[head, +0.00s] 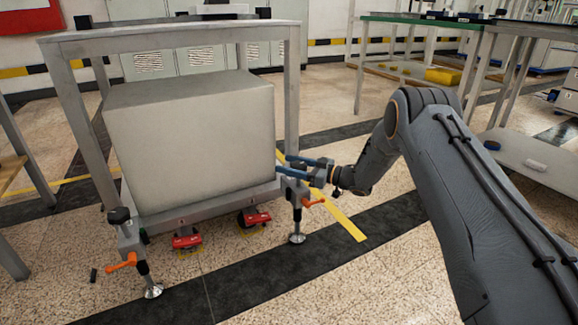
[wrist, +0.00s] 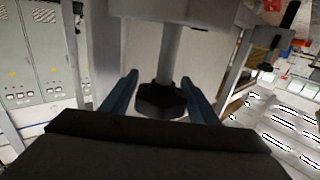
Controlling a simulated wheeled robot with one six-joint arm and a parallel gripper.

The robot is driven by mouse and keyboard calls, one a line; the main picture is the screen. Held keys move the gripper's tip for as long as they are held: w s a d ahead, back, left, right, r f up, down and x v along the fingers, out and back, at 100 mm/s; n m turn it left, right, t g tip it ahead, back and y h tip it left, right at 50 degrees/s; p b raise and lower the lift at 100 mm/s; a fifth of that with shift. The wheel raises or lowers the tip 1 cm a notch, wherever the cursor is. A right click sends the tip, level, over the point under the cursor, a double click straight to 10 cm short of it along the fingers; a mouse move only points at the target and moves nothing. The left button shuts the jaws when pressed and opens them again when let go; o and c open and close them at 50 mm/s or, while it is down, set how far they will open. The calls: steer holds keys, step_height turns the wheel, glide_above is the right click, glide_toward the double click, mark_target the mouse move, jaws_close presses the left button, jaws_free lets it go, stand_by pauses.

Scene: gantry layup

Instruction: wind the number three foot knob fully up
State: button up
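A dark lobed foot knob (wrist: 161,100) on a grey stem shows in the wrist view, between the two blue fingers of my gripper (wrist: 160,88). The fingers are open around it, with narrow gaps seen on both sides. In the head view my gripper (head: 300,167) reaches from the right to the top of the front right foot, largely hiding its knob. That foot's round metal pad (head: 297,238) rests on the floor, below an orange lever (head: 313,203). No number on this foot is readable.
The metal frame (head: 170,37) carries a large grey block (head: 195,140). Its front left foot has a black knob (head: 118,215) and orange lever (head: 122,262). Red castors (head: 187,240) sit beneath. A glass-topped bench (head: 440,22) stands at the back right.

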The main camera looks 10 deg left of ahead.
steer(key=shift+o, duration=0.2)
steer(key=shift+p+v, duration=1.65)
steer(key=shift+v, duration=2.25)
